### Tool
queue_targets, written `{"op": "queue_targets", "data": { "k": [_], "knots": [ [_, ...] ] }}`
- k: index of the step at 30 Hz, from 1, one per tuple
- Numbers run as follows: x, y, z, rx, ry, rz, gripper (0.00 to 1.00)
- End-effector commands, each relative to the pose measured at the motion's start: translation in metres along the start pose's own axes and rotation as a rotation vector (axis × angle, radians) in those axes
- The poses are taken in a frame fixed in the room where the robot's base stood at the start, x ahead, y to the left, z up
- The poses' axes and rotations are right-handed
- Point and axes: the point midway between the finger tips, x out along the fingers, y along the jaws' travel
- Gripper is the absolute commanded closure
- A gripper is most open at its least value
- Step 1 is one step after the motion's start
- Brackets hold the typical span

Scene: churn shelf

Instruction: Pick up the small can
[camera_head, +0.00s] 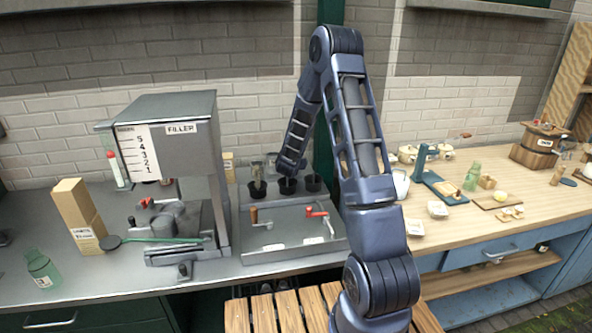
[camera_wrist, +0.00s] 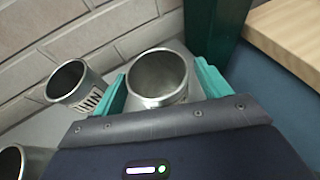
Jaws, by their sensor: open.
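Open-topped metal cans show in the wrist view. One plain can (camera_wrist: 157,78) stands between the two teal fingers of my gripper (camera_wrist: 161,72), which are open on either side of it. A labelled can (camera_wrist: 88,100) stands to its left, outside the fingers. Part of a third can (camera_wrist: 12,162) shows at the lower left edge. The can between the fingers looks the widest here, but I cannot tell which one is the small can. In the head view my arm reaches down at the back of the bench, and the fingertips are not clear there.
Dark cups (camera_head: 313,183) stand at the back of a grey tray (camera_head: 270,262). The filler machine (camera_head: 180,120) stands close on the left. A brick wall (camera_wrist: 60,30) is close behind the cans; a green post (camera_wrist: 214,30) stands right of them. A wooden bench (camera_head: 470,235) lies right.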

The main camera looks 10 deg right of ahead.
Motion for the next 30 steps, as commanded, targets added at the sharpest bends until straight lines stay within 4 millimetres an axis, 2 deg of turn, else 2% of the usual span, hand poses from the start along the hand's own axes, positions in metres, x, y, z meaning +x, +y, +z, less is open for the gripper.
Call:
{"op": "queue_targets", "data": {
  "k": [8,15,24,30],
  "knots": [
    [0.004,0.0,0.0,0.0,0.0,0.0,0.26],
    [0.004,0.0,0.0,0.0,0.0,0.001,0.73],
    [0.003,0.0,0.002,0.0,-0.001,0.001,0.74],
    [-0.003,0.001,0.019,0.0,-0.003,0.001,0.74]
  ]
}}
